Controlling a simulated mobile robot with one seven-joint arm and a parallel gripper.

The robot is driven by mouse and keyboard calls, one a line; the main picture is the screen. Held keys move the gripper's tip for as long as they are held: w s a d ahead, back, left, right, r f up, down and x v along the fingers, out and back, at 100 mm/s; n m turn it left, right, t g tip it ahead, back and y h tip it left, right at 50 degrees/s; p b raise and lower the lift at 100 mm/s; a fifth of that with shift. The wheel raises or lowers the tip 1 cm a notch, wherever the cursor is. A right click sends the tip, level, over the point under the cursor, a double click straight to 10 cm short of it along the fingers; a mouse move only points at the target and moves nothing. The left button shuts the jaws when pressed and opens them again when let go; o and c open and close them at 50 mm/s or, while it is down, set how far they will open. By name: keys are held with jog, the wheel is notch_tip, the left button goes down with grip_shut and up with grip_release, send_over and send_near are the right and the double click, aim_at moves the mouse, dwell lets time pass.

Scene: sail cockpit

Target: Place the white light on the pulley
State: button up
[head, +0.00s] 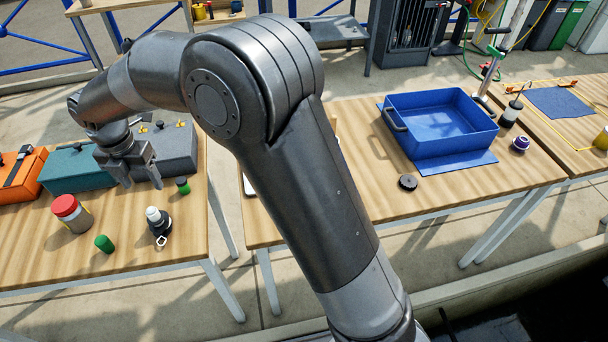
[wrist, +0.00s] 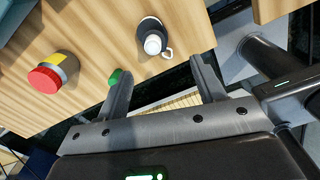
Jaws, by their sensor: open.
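A white light (head: 153,213), a small white-topped cylinder, shows at the front of the left table. It appears to rest on a black pulley (head: 161,229) with a pale metal ring at its base. In the wrist view the white light (wrist: 152,44) overlaps the dark pulley (wrist: 149,24), just beyond the space between my fingers; exact contact is hidden. My gripper (head: 140,182) is open and empty, fingers pointing down, behind and slightly left of the white light in the head view. The gripper (wrist: 158,68) is apart from both things.
A red-topped yellow-banded container (head: 72,213) and two green lights, one front (head: 104,243) and one behind (head: 183,186), stand nearby. A teal box (head: 72,168), a grey box (head: 168,150) and an orange box (head: 22,174) line the back. A blue bin (head: 440,122) sits on another table.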

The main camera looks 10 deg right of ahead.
jog(key=s+d+r+m+t, duration=0.1)
jog(key=s+d+r+m, duration=0.1)
jog(key=d+r+m, duration=0.75)
jog(key=s+d+r+m+t, duration=0.25)
jog(key=d+m, duration=0.35)
jog(key=d, duration=0.8)
jog(key=s+d+m+t, duration=0.2)
jog(key=s+d+m, duration=1.3)
jog(key=d+m, duration=0.1)
jog(key=shift+s+d+m, duration=0.35)
jog(key=shift+m, duration=0.4)
